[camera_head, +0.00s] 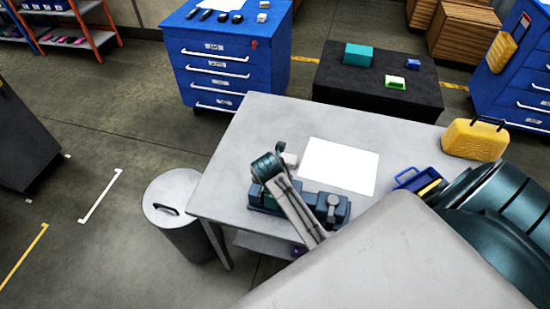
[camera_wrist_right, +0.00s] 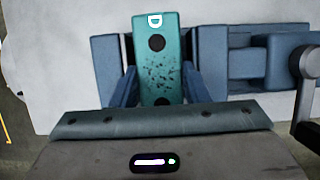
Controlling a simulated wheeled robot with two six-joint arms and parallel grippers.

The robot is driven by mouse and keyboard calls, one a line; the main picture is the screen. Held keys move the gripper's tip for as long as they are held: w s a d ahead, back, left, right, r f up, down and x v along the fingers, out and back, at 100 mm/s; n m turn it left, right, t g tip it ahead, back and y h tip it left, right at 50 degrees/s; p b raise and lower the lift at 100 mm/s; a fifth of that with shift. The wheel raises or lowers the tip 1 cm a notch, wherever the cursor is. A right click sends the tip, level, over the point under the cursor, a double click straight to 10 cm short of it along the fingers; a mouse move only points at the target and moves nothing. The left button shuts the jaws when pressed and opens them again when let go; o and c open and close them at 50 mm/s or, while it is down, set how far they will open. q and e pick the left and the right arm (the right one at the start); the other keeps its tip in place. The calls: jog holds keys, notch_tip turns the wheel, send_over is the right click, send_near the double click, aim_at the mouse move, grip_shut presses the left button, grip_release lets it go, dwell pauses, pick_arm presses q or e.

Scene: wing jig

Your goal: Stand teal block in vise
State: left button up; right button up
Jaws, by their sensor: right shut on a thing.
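The teal block (camera_wrist_right: 159,70), with a white letter mark, two dark round spots and dark speckles, is held between the two blue fingers of my right gripper (camera_wrist_right: 157,84) in the wrist view. The block overlaps the gap between the vise's blue jaws; I cannot tell if it touches them or how deep it sits. The blue vise (camera_wrist_right: 212,56) also shows on the table in the head view (camera_head: 264,202), partly behind my arm link. Its grey handle (camera_wrist_right: 306,62) is on the right. In the head view the held block is hidden. My left gripper is out of view.
A white sheet (camera_head: 338,166) lies on the grey table (camera_head: 235,150) behind the vise. A blue bin (camera_head: 406,182) and a yellow case (camera_head: 474,138) stand right. A black table (camera_head: 330,88) behind holds a teal box (camera_head: 358,55) and smaller pieces. A grey can (camera_head: 178,220) stands left.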

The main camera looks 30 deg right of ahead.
jog(key=shift+f, duration=0.3)
jog(key=o, duration=1.3)
jog(key=shift+o, duration=0.2)
jog(key=shift+a, duration=0.1)
jog(key=shift+r, duration=0.3)
jog(key=b+v, duration=0.2)
jog(key=v, duration=0.7)
jog(key=shift+s+a+r, duration=0.1)
jog(key=shift+s+a, duration=0.05)
jog(key=shift+a, duration=0.05)
jog(key=shift+r, duration=0.4)
jog(key=shift+s+r, duration=0.1)
